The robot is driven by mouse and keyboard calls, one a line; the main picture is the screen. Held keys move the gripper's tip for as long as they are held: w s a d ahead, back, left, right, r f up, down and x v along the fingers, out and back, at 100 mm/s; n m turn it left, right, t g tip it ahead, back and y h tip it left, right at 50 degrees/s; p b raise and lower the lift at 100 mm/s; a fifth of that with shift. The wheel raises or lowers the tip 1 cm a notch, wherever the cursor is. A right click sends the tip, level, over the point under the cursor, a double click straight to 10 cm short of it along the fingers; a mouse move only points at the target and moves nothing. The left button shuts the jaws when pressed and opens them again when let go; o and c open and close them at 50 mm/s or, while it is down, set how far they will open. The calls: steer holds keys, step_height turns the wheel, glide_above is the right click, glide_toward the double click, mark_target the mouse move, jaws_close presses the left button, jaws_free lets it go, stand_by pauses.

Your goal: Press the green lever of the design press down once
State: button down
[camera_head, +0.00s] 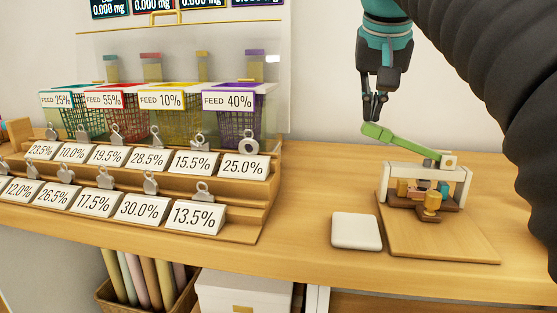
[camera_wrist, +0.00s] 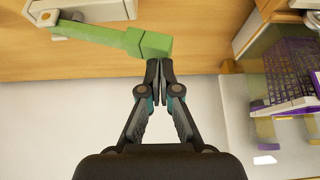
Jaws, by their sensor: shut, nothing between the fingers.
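The green lever (camera_head: 397,139) of the design press (camera_head: 432,187) slants up to the left from its pivot on the white frame. The press stands on a wooden base board (camera_head: 440,238) at the right of the table. My gripper (camera_head: 374,118) is shut and empty, pointing down just above the lever's free left end. In the wrist view the shut fingertips (camera_wrist: 160,64) are right beside the end of the green lever (camera_wrist: 148,45). I cannot tell whether they touch it.
A white square pad (camera_head: 356,231) lies left of the press. A stepped wooden rack (camera_head: 240,232) with several percentage cards fills the left. Behind it are colored feed baskets (camera_head: 232,115) under a clear cover.

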steer(key=shift+r+p, duration=1.3)
steer(key=shift+r, duration=1.95)
steer(key=shift+s+r, duration=0.1)
